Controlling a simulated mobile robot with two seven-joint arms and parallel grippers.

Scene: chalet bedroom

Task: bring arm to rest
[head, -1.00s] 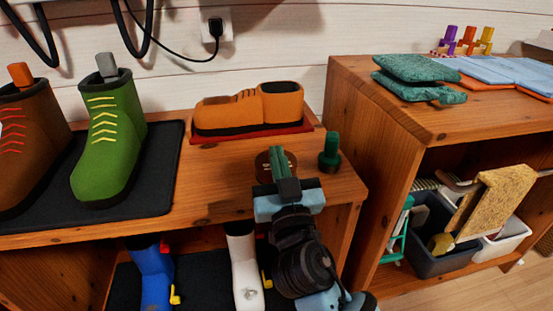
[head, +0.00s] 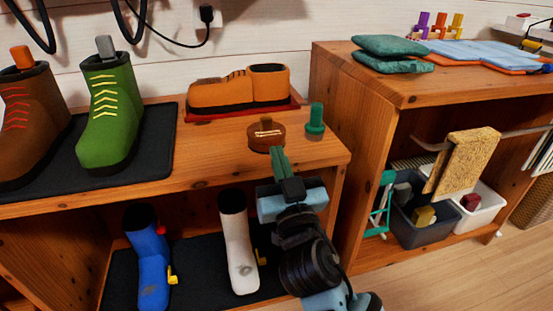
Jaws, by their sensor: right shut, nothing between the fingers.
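My right gripper (head: 279,160) is shut and empty. It is in front of the right part of the shoe bench top (head: 215,150), close to a round brown wooden piece (head: 266,138) with a light strip on top. A green peg-like piece (head: 315,119) stands upright to the right of it. An orange shoe (head: 238,90) lies on a red mat at the back of the bench. My left gripper is not in view.
A brown boot (head: 30,125) and a green boot (head: 108,120) stand on a dark mat at left. A blue boot (head: 148,265) and a white boot (head: 237,245) stand on the lower shelf. A taller cabinet (head: 335,85) stands at right, with bins below.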

